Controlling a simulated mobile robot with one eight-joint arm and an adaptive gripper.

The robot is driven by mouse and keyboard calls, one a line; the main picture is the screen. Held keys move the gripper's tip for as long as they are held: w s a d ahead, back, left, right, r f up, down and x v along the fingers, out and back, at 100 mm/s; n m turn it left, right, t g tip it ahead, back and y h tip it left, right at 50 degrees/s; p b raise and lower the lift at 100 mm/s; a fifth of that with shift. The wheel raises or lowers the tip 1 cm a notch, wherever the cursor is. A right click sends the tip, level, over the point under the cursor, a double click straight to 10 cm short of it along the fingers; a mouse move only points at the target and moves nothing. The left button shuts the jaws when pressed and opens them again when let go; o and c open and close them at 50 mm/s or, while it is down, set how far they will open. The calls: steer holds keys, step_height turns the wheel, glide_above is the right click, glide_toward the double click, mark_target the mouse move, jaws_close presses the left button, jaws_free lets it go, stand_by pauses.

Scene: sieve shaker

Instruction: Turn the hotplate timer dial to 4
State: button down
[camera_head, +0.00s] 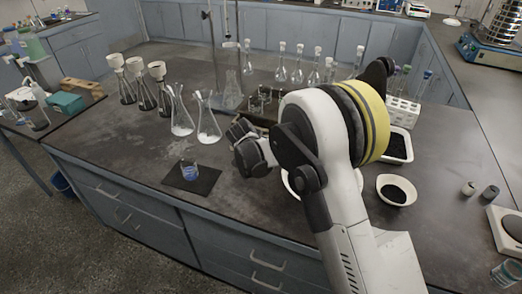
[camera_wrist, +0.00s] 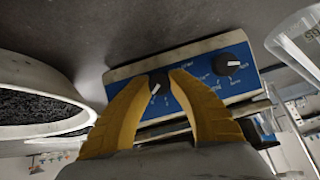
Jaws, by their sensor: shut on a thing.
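In the wrist view, a blue control panel (camera_wrist: 206,92) with a pale rim carries two black dials and small white markings. My gripper (camera_wrist: 163,80) has its yellow fingers on either side of the left black dial (camera_wrist: 158,84), shut on it. A white pointer line on this dial slants toward the lower left of the picture. The other black dial (camera_wrist: 230,63) is free, and its white line points right. The markings are too small to read, so I cannot tell which dial is the timer. In the head view, my arm hides the gripper and the panel.
A white dish of black grains (camera_wrist: 40,95) stands close on the left in the wrist view, and clear glassware (camera_wrist: 298,45) is at upper right.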

steer(key=m+t+y+b, duration=0.1)
steer(key=m+y, duration=0.1)
steer(key=m, duration=0.1)
steer(key=shift+d+f, duration=0.1)
steer(key=shift+d, duration=0.05)
steer(key=shift+m+t+y+b, duration=0.5)
steer(key=shift+m+t+b, duration=0.15)
steer(key=shift+m, duration=0.65)
steer(key=c, duration=1.2)
jaws_free()
steer(key=shift+o, duration=0.2)
steer(key=v, duration=1.2)
